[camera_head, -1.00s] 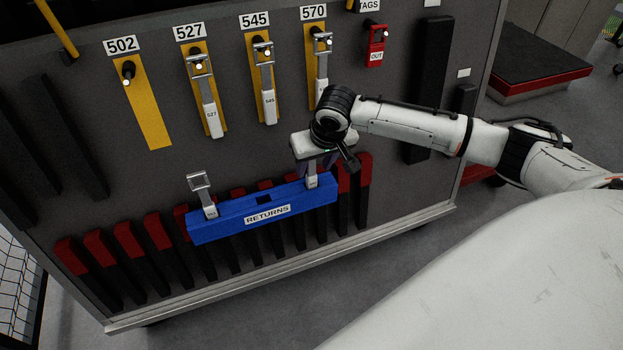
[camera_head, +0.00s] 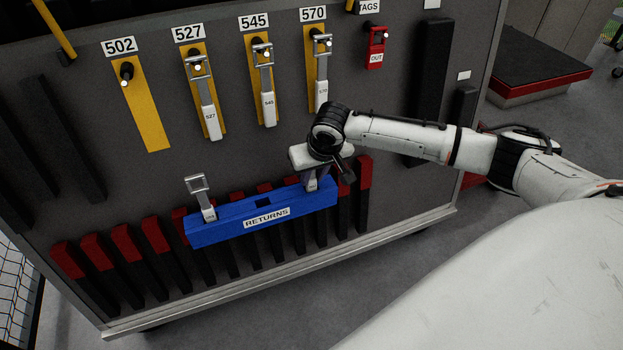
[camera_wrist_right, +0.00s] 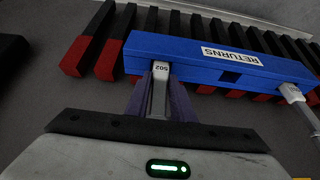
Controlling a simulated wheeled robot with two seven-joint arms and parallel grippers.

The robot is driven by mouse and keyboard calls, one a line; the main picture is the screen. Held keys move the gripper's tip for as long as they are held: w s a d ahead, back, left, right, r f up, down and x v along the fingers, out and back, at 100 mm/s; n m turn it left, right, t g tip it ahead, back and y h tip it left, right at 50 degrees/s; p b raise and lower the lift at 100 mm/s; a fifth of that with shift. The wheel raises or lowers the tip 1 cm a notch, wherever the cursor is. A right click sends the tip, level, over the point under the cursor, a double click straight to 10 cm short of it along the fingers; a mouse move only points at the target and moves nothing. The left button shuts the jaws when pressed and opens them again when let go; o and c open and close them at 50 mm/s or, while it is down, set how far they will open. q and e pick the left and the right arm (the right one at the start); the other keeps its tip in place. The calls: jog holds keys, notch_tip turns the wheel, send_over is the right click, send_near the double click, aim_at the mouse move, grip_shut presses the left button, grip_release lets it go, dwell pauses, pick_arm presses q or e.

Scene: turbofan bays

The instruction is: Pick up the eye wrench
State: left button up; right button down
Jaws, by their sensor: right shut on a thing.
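The blue RETURNS holder (camera_head: 225,227) is mounted low on the grey panel and holds two wrenches upright. My right gripper (camera_head: 313,176) is down at its right end, shut on the wrench with a white handle end marked 502 (camera_wrist_right: 160,70). In the right wrist view, both purple fingers of the right gripper (camera_wrist_right: 158,98) lie against its sides. The handle end is still in the holder's slot; the wrench's head is hidden, so its shape cannot be told. The other wrench (camera_head: 199,190) stands in the left slot, its squarish head up. My left gripper is out of view.
Wrenches hang on yellow strips under labels 527 (camera_head: 205,100), 545 (camera_head: 265,90) and 570 (camera_head: 320,80). The 502 strip (camera_head: 142,110) has an empty peg. A red OUT tag (camera_head: 376,50) hangs upper right. Red-topped black bars (camera_head: 100,265) line the lower panel.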

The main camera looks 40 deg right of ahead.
aim_at(312, 179)
notch_tip(312, 179, up, 10)
jog(key=p, duration=0.2)
dwell(0.6)
